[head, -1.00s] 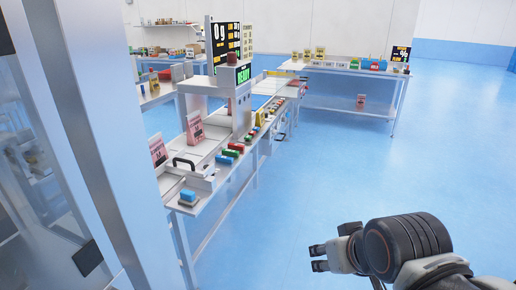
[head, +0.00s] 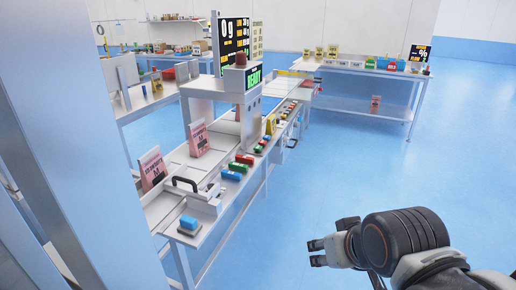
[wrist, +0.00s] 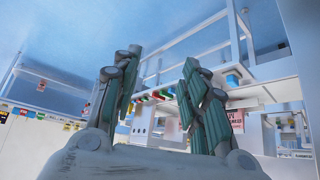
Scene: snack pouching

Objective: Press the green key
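A green key-like block (head: 238,167) sits in the row along the front edge of the near bench, between a blue block (head: 231,175) and a red block (head: 245,159). Another green item (head: 391,66) stands on the far table, small in the head view; I cannot tell which one the task means. My gripper (head: 317,252) is at the lower right of the head view, over open floor and well apart from the bench. In the wrist view my gripper (wrist: 157,82) has its two fingers apart with nothing between them.
The near bench (head: 205,240) carries a blue-topped block (head: 189,222), a black handle (head: 185,183), pink pouches (head: 198,138) and a machine with a green-lit screen (head: 253,77). The far table (head: 350,78) stands behind. Blue floor between is clear.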

